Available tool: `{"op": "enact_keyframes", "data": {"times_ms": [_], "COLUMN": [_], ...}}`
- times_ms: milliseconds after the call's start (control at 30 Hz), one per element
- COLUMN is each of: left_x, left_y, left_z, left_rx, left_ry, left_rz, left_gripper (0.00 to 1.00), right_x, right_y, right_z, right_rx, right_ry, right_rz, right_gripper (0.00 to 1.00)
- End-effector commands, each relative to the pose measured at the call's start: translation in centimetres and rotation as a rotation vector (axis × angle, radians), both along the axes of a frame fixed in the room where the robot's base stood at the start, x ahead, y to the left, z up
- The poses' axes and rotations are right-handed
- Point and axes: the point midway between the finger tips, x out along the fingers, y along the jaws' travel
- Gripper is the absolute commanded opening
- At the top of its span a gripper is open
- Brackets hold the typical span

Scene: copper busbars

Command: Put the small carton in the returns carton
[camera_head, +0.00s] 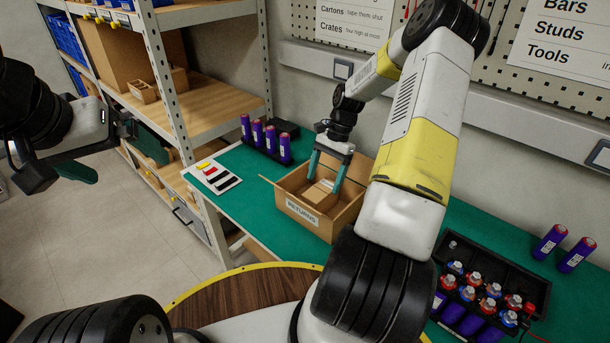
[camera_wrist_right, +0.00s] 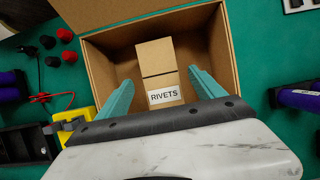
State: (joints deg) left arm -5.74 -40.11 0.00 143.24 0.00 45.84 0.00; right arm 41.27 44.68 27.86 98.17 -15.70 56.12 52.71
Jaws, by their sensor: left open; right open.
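The returns carton (camera_head: 300,215) is an open brown box labelled RETURNS on the green table. The small carton (camera_head: 319,194), a brown box with a white RIVETS label, sits inside it; it also shows in the right wrist view (camera_wrist_right: 157,68). My right gripper (camera_head: 326,183) points down into the returns carton with its teal fingers spread open, one on each side of the small carton. In the right wrist view the fingers (camera_wrist_right: 160,92) stand apart from the small carton. My left gripper (camera_head: 112,160) is open and empty at the left, away from the table.
Several purple cylinders (camera_head: 271,140) stand behind the returns carton, and a white card with coloured strips (camera_head: 214,176) lies left of it. A shelf unit (camera_head: 190,88) stands at the left.

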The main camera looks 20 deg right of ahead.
Motion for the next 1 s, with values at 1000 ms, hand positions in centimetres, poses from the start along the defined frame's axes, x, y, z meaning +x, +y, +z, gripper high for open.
{"op": "enact_keyframes", "data": {"times_ms": [1000], "left_x": [0.0], "left_y": [0.0], "left_z": [0.0], "left_rx": [0.0], "left_ry": [0.0], "left_rz": [0.0], "left_gripper": [1.0], "right_x": [-11.4], "right_y": [9.9], "right_z": [27.3], "right_rx": [-0.283], "right_ry": [-0.58], "right_rz": [0.696], "right_gripper": [0.78]}}
